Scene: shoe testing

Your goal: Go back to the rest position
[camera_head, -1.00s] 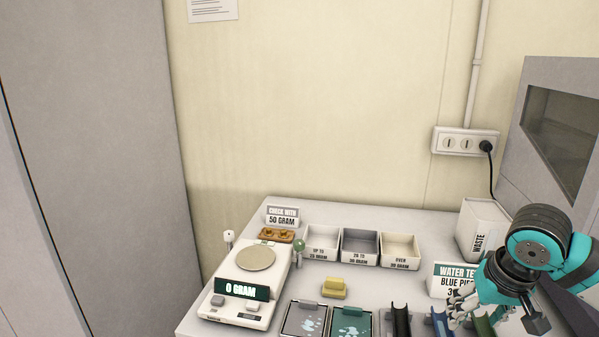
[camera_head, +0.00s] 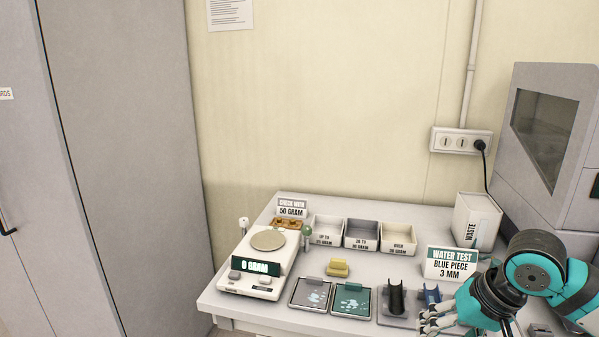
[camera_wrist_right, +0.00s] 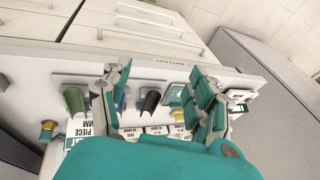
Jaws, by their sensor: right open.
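My right gripper (camera_head: 437,318) is at the lower right in the head view, near the front of the table (camera_head: 232,300). In the right wrist view its fingers (camera_wrist_right: 160,98) are spread wide apart with nothing between them. The gripper is above the table's front part, close to the cradle-like holders. A black holder (camera_head: 395,297) is just left of it, and a blue holder (camera_head: 431,294) is partly hidden behind it. My left gripper is in neither view.
A scale (camera_head: 245,285) reading 0 GRAM is at the table's left. Three bins (camera_head: 364,234), a waste box (camera_head: 474,222) and a WATER TEST sign (camera_head: 452,263) stand behind. A yellow block (camera_head: 338,267) sits mid-table. A grey machine (camera_head: 500,150) is at right.

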